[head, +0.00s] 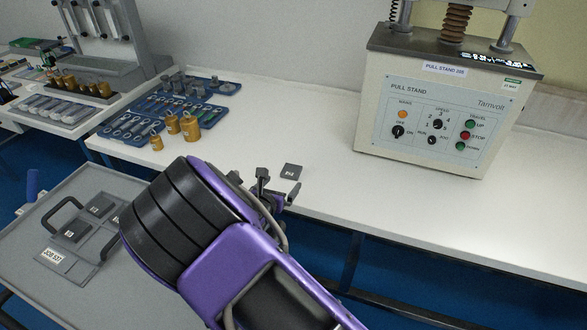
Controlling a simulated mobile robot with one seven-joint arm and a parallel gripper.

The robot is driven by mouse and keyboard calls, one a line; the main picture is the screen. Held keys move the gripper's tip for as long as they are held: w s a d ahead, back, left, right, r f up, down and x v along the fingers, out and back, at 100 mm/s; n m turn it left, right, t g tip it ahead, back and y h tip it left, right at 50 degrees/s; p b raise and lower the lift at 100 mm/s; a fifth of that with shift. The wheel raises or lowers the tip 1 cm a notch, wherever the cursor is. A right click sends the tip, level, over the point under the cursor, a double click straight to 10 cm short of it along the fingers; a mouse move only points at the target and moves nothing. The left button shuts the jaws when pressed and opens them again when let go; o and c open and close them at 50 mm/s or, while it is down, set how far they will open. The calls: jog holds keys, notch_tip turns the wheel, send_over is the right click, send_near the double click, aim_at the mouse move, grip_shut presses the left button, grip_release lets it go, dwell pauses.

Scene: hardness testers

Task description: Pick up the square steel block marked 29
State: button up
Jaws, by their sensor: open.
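A dark grey square block (291,171) with a small white mark lies flat on the white bench, just beyond my gripper; the number is too small to read. My purple and black arm covers the wrist side of the gripper. Two more dark square blocks with white marks, a rear one (101,206) and a front one (76,231), sit in a grey handled holder (91,268) at the left.
The holder, labelled JOB 537, lies on a grey cart top (28,262). A pull stand (440,115) stands at the back right of the bench (400,206). Blue trays (152,107) with tools and brass weights (190,126) are at the back left. The bench right of the block is clear.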

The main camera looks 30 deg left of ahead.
aim_at(292, 169)
jog(key=x, duration=0.4)
jog(key=shift+r, duration=0.1)
jog(key=x, duration=0.5)
jog(key=shift+w+a+r, duration=0.1)
jog(key=shift+a+r, duration=0.15)
jog(key=shift+r, duration=0.15)
grip_shut()
